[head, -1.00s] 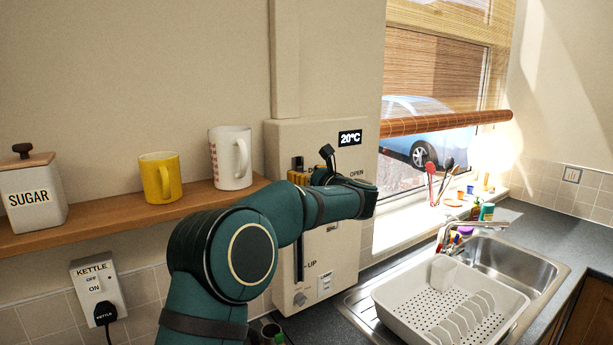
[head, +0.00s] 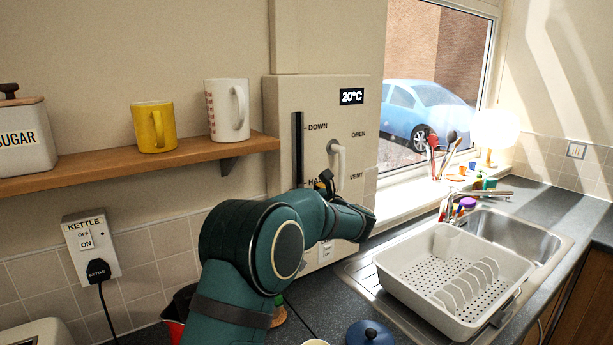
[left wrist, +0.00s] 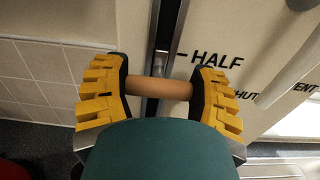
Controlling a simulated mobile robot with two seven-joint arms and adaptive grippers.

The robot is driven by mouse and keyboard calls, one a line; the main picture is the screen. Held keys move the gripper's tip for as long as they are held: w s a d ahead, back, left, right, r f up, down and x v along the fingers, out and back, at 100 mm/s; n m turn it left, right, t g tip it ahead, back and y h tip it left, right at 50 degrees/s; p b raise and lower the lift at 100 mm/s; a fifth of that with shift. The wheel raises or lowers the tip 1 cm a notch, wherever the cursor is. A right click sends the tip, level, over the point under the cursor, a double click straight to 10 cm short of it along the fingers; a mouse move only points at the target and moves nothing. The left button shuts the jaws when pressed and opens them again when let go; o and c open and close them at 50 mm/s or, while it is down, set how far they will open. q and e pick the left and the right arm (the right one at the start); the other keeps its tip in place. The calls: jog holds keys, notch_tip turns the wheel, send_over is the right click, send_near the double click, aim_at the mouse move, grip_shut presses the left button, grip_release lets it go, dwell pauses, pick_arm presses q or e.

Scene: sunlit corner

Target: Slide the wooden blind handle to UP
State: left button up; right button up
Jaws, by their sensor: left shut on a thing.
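The wooden blind handle (left wrist: 160,89) is a short, pale brown bar lying crosswise over the vertical slot in the left wrist view. My left gripper (left wrist: 162,92) is shut on it, with one yellow-padded finger at each end. The handle sits just below the HALF mark (left wrist: 217,60). In the head view my left arm hides the handle, the fingers and the lower slot. The upper slot (head: 298,150) shows empty beside DOWN. The UP label is hidden. My right gripper is in neither view.
A white lever handle (head: 338,163) stands out from the panel (head: 321,101), right of the slot. A shelf (head: 130,165) with mugs is at left. A white dish rack (head: 398,274) and the sink are at right. The window shows a blue car, with no blind over it.

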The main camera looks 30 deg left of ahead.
pick_arm(q)
notch_tip(320, 180, down, 14)
jog(key=b, duration=0.5)
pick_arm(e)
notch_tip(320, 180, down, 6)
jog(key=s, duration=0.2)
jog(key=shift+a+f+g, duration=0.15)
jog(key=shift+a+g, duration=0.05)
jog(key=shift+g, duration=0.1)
pick_arm(q)
jog(key=shift+f, duration=0.1)
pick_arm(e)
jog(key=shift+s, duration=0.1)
pick_arm(q)
jog(key=o, duration=1.3)
jog(key=shift+o, duration=0.2)
jog(key=v, duration=1.2)
jog(key=shift+s, duration=0.15)
